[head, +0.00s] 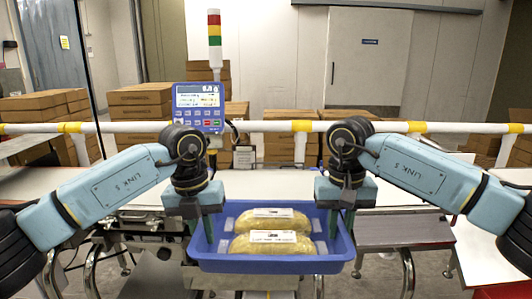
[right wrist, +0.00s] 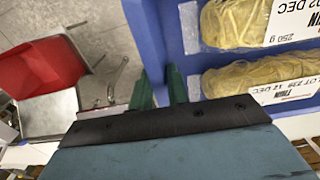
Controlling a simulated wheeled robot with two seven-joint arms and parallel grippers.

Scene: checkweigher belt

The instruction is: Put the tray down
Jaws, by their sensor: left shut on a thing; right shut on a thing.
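A blue tray (head: 272,263) is held level between my two grippers in the head view, in front of the white belt line. Two yellow packs with white labels lie in it, a front pack (head: 272,243) and a rear pack (head: 270,222). My left gripper (head: 205,225) is shut on the tray's left wall. My right gripper (head: 338,222) is shut on its right wall. In the right wrist view the green fingers (right wrist: 160,88) grip the blue tray wall (right wrist: 152,40). The tray's underside is hidden, so I cannot tell whether it touches anything.
White belt surfaces (head: 400,195) run left and right behind the tray. A blue weigher display (head: 199,105) and a signal tower (head: 214,35) stand behind. A white rail with yellow bands (head: 275,127) crosses the back. A red bin (right wrist: 40,68) stands on the floor.

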